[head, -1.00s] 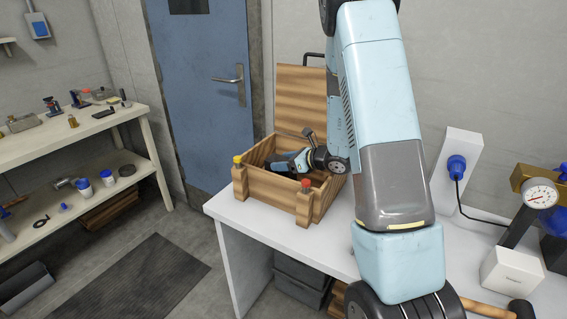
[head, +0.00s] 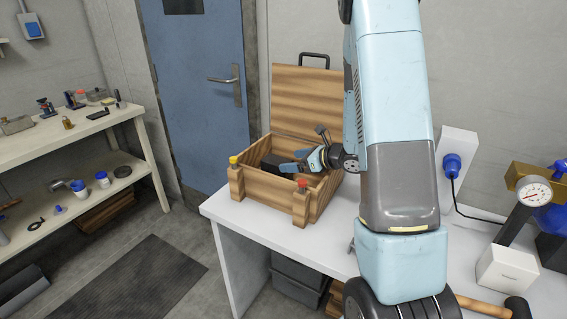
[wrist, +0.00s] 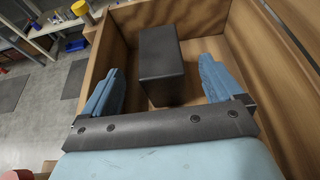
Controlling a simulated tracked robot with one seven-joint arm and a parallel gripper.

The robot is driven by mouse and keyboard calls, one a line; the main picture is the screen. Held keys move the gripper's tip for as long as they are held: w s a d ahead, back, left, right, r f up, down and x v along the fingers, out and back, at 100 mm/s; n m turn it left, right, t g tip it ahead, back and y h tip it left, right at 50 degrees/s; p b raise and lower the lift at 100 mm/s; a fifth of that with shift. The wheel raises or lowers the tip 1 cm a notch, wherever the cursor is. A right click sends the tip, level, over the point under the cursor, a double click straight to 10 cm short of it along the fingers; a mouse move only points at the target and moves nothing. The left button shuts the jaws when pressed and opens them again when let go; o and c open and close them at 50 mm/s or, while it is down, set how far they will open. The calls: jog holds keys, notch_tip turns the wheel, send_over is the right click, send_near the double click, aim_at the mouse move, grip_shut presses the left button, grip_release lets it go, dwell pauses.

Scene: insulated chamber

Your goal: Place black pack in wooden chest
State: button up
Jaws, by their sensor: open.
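The wooden chest (head: 262,188) stands on the white table with its lid raised at the back. The black pack (wrist: 160,62) lies inside it on the chest floor, near the far wall in the wrist view. In the head view the pack (head: 272,164) shows as a dark shape, partly hidden by the chest's front and my gripper. My gripper (wrist: 158,85) is open, its blue fingers on either side of the pack's near end with gaps between. In the head view my gripper (head: 297,163) is low over the chest opening, at its right side.
The white table (head: 240,222) has a gauge (head: 535,195), a white box (head: 507,268) and a mallet handle (head: 482,304) at the right. The chest's raised lid (head: 300,100) stands behind my gripper. A shelf with small items (head: 75,135) is at the left.

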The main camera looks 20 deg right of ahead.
jog(key=v, duration=0.6)
jog(key=s+a+r+n+g, duration=0.7)
jog(key=s+a+r+n, duration=0.4)
jog(key=s+n, duration=0.4)
jog(key=s+d+r+n+t+h, duration=0.3)
jog(key=s+d+r+n+h, duration=0.3)
jog(key=s+r+n+h, duration=0.3)
jog(key=s+r+n, duration=0.1)
jog(key=s+n, duration=0.2)
jog(key=shift+s+h, duration=0.25)
jog(key=shift+h, duration=0.05)
jog(key=shift+r, duration=0.1)
jog(key=shift+c, duration=0.3)
